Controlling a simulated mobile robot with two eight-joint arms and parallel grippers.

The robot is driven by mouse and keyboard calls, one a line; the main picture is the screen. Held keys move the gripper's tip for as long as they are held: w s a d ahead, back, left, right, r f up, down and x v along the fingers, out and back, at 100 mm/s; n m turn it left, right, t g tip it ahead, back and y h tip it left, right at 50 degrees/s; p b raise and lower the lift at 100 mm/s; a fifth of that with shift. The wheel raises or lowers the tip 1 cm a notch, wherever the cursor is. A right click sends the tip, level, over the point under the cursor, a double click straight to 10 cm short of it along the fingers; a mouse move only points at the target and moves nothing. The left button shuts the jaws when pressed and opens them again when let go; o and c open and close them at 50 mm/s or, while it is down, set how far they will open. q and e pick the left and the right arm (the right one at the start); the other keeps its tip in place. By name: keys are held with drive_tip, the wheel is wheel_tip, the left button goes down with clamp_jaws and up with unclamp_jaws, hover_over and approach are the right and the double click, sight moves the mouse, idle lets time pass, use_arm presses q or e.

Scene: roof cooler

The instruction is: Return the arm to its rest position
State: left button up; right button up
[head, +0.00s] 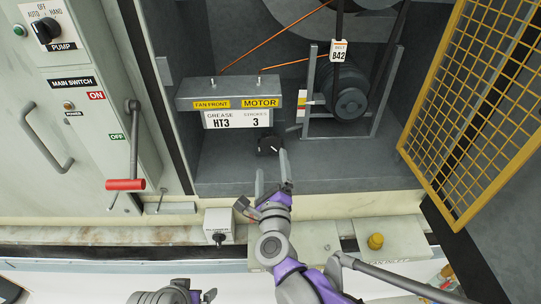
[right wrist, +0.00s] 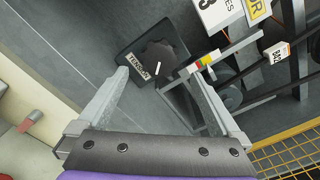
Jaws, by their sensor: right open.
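My right gripper (head: 272,168) is open and empty in the head view, in front of the fan housing's opening. Its fingers are spread and point at a black knob (head: 268,146) on the housing floor. In the right wrist view the gripper (right wrist: 158,76) has its fingers apart on either side of the knob (right wrist: 157,58), which sits on a dark base with a label reading TENSION. No contact between fingers and knob can be made out. Part of my left arm (head: 172,292) shows at the bottom edge; its jaws are not clear.
A grease sign (head: 238,118) hangs above the knob, with the motor (head: 348,98) to its right. A yellow mesh door (head: 480,90) stands open at right. At left is the switch cabinet with a red-handled lever (head: 125,184). A yellow knob (head: 375,241) sits on the ledge.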

drive_tip(key=shift+s, duration=0.55)
